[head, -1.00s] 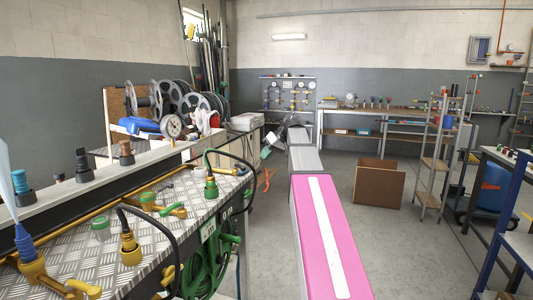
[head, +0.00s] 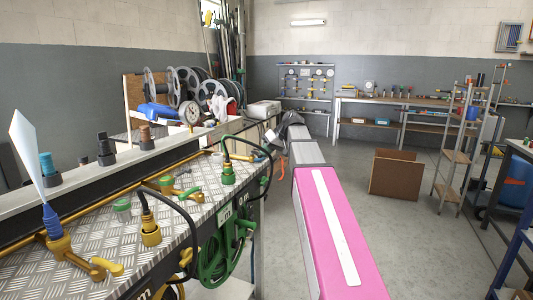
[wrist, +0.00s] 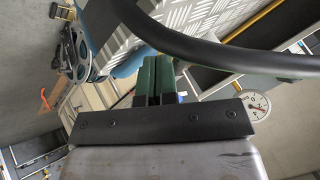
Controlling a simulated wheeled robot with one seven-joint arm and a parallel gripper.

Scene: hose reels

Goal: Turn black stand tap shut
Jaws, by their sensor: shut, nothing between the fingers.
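On the chequer-plate bench, a brass tap fitting with a black collar (head: 147,204) stands upright with a black hose looping from its top. It looks like the black stand tap, but its handle is hard to tell from the yellow levers nearby. A blue-collared fitting (head: 53,222) with a white cone stands at the left, and a green one (head: 228,174) with a black hose further back. My gripper (head: 270,143) is beyond the bench's far end, small and partly hidden by my arm. In the wrist view its green fingers (wrist: 154,60) are shut and empty. A black hose (wrist: 215,52) crosses close ahead.
A pressure gauge (wrist: 256,105) shows in the wrist view.

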